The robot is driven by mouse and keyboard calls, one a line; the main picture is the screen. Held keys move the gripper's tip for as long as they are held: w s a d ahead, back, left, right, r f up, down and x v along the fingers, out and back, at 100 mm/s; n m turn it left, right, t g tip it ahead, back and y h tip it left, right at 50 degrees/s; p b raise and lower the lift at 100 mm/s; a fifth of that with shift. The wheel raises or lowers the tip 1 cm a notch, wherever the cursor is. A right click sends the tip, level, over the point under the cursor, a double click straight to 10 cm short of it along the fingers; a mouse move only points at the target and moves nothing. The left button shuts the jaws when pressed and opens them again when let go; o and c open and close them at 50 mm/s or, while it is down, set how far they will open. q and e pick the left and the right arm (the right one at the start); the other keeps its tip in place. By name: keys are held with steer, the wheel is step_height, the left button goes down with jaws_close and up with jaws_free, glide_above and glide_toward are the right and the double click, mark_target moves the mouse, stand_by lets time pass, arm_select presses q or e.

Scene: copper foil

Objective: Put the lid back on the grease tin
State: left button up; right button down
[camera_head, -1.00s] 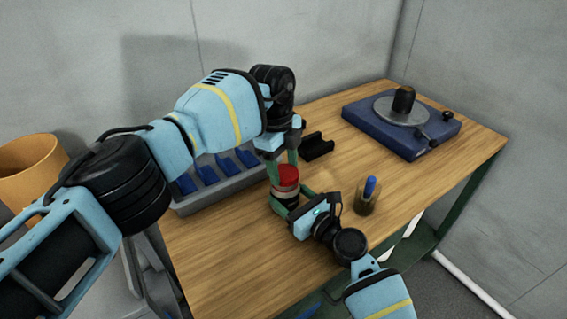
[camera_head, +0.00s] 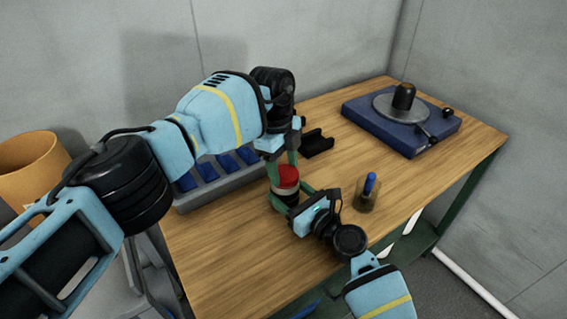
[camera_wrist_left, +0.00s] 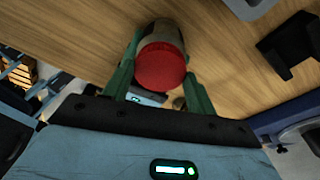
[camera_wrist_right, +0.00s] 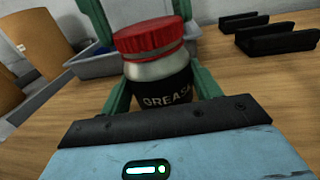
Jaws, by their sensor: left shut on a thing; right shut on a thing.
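The grease tin (camera_head: 286,193) stands upright near the table's middle. Its black label reads GREASE in the right wrist view (camera_wrist_right: 164,94). The red lid (camera_head: 288,177) sits on top of the tin; it also shows in the right wrist view (camera_wrist_right: 150,38) and end-on in the left wrist view (camera_wrist_left: 160,68). I cannot tell whether it is fully seated. My left gripper (camera_head: 287,168) comes from above, shut with its green fingers on either side of the lid. My right gripper (camera_head: 288,201) comes low from the front right, shut around the tin's body.
A grey bin with blue dividers (camera_head: 216,186) stands behind and left of the tin. A black bracket (camera_head: 317,145) lies behind. A small jar with a blue-topped item (camera_head: 366,201) stands close right of my right gripper. A blue turntable base (camera_head: 382,132) sits back right.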

arm_select(q)
steer(key=shift+m, duration=1.8)
steer(key=o, duration=0.9)
steer(key=shift+o, duration=0.2)
steer(key=shift+r, duration=0.1)
steer(key=shift+r, duration=2.2)
steer(key=o, duration=0.5)
steer(key=shift+c, duration=0.2)
arm_select(e)
steer(key=shift+c, duration=1.3)
jaws_free()
steer(key=shift+d, duration=0.1)
